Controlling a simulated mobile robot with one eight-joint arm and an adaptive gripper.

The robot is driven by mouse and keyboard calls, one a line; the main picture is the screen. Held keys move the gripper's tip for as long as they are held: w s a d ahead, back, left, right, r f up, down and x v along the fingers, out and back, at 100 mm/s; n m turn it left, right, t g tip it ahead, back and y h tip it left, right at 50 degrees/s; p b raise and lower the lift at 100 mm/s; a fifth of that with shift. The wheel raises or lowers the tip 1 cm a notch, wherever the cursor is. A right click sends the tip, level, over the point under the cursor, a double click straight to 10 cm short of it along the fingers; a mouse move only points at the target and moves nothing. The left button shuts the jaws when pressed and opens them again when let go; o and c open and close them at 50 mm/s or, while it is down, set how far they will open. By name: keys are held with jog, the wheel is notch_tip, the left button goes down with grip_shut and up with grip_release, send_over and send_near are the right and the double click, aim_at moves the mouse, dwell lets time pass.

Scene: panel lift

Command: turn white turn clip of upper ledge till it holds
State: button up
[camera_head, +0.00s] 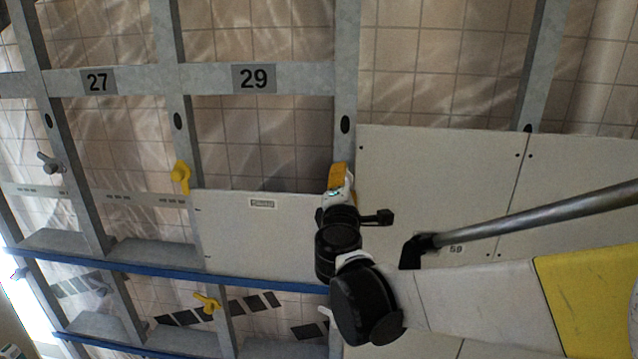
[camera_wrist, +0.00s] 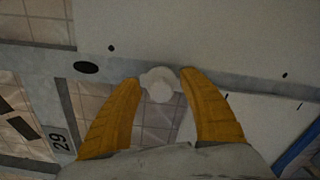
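The white turn clip (camera_wrist: 160,86) shows in the wrist view, between the tips of my two yellow fingers. My gripper (camera_wrist: 161,77) stands open around it, with the fingertips close to its sides. Whether they touch it I cannot tell. In the head view my gripper (camera_head: 339,174) is at the upright just right of the small white panel (camera_head: 265,230), and the clip is hidden behind it. That panel stands on the upper blue-edged ledge (camera_head: 130,262), its top right corner close to my gripper.
A yellow clip (camera_head: 181,177) sits on the upright left of the panel, a grey clip (camera_head: 48,162) further left, another yellow clip (camera_head: 207,303) below the ledge. A large white panel (camera_head: 430,180) fills the right side. The rail above carries plates 27 (camera_head: 98,82) and 29 (camera_head: 254,78).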

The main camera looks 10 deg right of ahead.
jog(key=v, duration=1.2)
